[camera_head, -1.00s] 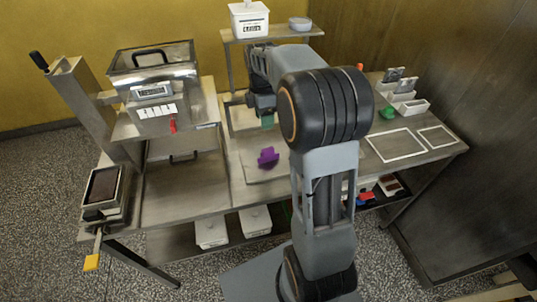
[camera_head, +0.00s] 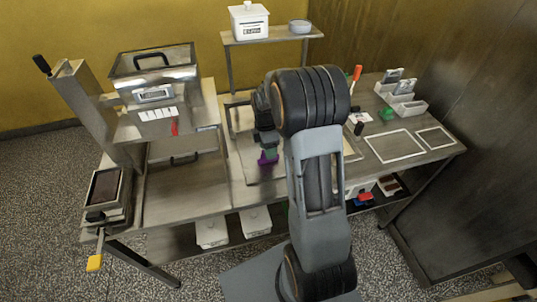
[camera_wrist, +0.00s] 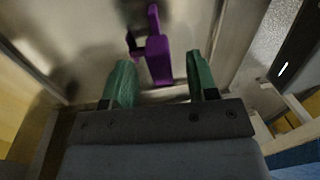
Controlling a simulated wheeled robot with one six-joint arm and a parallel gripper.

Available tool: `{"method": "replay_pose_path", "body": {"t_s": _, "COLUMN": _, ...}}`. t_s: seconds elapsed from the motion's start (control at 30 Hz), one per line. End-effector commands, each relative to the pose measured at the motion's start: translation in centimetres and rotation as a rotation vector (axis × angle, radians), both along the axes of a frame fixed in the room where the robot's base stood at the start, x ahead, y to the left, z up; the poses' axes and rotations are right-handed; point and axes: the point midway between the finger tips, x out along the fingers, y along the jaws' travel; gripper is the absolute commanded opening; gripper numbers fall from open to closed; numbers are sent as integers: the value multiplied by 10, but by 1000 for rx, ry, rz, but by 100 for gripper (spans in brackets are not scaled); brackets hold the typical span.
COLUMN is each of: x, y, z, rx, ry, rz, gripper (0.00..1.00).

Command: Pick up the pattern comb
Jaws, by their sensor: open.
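A purple thing, which I take to be the pattern comb (camera_wrist: 158,58), lies on a pale board on the metal table. In the wrist view it sits ahead of my gripper, roughly between the lines of the two green fingers. My gripper (camera_wrist: 161,82) is open and nothing shows held in it. In the head view my gripper (camera_head: 269,146) is right above the comb (camera_head: 267,158), whose upper part is hidden by it. I cannot tell whether the fingers touch the comb.
A metal tank with a lid (camera_head: 152,62) stands at the left on a raised shelf. A white box (camera_head: 249,20) and a bowl (camera_head: 299,26) are on the back shelf. White-outlined areas (camera_head: 395,146), a green object (camera_head: 386,114) and grey-white bins (camera_head: 405,105) are at right.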

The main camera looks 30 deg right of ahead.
Motion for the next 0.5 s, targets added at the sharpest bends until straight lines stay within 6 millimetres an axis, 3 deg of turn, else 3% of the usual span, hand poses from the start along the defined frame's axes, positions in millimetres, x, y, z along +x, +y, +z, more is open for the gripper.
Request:
{"method": "replay_pose_path", "body": {"t_s": 0.2, "x": -3, "y": 1, "z": -17, "rx": 0, "ry": 1, "rz": 0, "gripper": 53}}
{"method": "replay_pose_path", "body": {"t_s": 0.43, "x": -3, "y": 1, "z": -18, "rx": 0, "ry": 0, "rz": 0, "gripper": 53}}
{"method": "replay_pose_path", "body": {"t_s": 0.5, "x": -3, "y": 1, "z": -18, "rx": 0, "ry": 0, "rz": 1, "gripper": 48}}
